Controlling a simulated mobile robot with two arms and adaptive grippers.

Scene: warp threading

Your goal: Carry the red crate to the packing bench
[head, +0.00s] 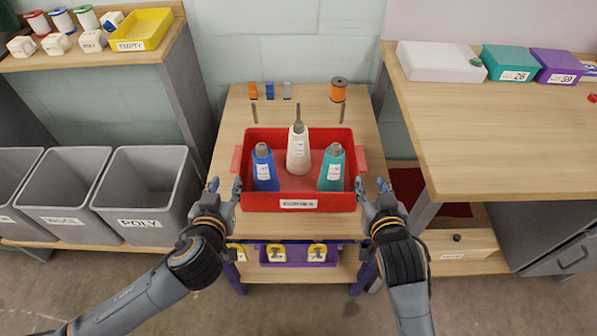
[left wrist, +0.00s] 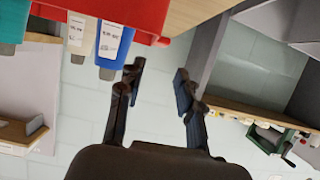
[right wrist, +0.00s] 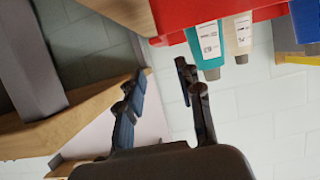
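The red crate (head: 299,203) stands on the middle wooden table and has a lug on each side. My left gripper (head: 225,187) is open and empty by the crate's left front corner. My right gripper (head: 372,187) is open and empty by its right front corner. The red crate shows at the top of the left wrist view (left wrist: 145,14) and right wrist view (right wrist: 185,14), apart from the fingers. I cannot tell which bench is the packing bench.
A wooden bench (head: 500,130) at the right carries white, teal and purple boxes along its back. Grey bins (head: 146,190) stand at the left, below a shelf with a yellow tray (head: 142,28). Small spools and an orange spool (head: 339,88) sit behind the crate.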

